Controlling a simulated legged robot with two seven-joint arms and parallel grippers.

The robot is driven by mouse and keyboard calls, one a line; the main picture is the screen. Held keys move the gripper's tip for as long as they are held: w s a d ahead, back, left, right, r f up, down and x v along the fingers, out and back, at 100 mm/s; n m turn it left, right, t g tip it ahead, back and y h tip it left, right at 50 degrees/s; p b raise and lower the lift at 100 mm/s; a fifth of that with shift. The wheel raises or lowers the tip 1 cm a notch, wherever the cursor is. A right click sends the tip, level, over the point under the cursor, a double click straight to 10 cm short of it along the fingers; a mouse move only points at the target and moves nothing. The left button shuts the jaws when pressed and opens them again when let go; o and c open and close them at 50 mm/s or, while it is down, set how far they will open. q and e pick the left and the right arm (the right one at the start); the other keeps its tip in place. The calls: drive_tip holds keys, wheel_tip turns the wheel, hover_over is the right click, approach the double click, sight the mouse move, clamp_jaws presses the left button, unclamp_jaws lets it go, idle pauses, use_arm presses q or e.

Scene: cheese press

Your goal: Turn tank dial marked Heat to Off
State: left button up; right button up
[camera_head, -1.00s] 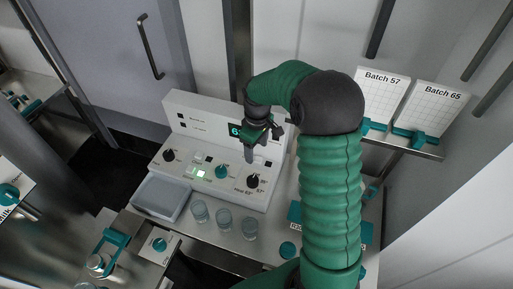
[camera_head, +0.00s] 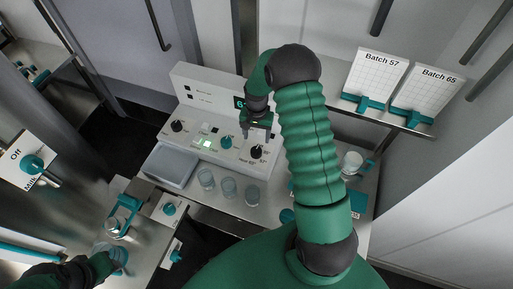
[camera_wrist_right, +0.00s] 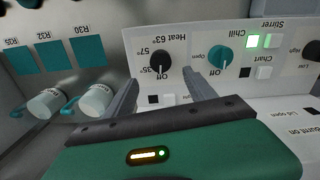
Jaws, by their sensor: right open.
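The black Heat dial (camera_head: 257,152) is at the right end of the white control panel (camera_head: 203,82). In the right wrist view the Heat dial (camera_wrist_right: 161,61) has marks Off, 35°, 57° and 63° around it; I cannot tell which mark it points to. My right gripper (camera_head: 257,122) is above the dial, open and empty. In the right wrist view its fingers (camera_wrist_right: 160,82) reach toward either side of the dial, apart from it as far as I see. My left gripper (camera_head: 112,262) is low at the left, by the side table; its jaws are unclear.
A teal Chill dial (camera_wrist_right: 220,57) sits beside Heat, with a lit green button (camera_wrist_right: 252,41) beyond. Several glasses (camera_head: 228,187) and a grey tray (camera_head: 168,168) stand before the panel. Batch cards (camera_head: 375,78) stand on a shelf at right.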

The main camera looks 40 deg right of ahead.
sight(256, 149)
wheel_tip(256, 149, down, 10)
drive_tip(key=shift+f+p, duration=0.25)
drive_tip(key=shift+p, duration=0.35)
drive_tip(key=shift+w, duration=0.1)
drive_tip(key=c, duration=1.3)
drive_tip(key=shift+n+b, duration=0.35)
drive_tip(key=shift+n, duration=0.15)
drive_tip(key=shift+c, duration=0.3)
drive_tip(key=o, duration=1.4)
drive_tip(key=shift+c, duration=0.2)
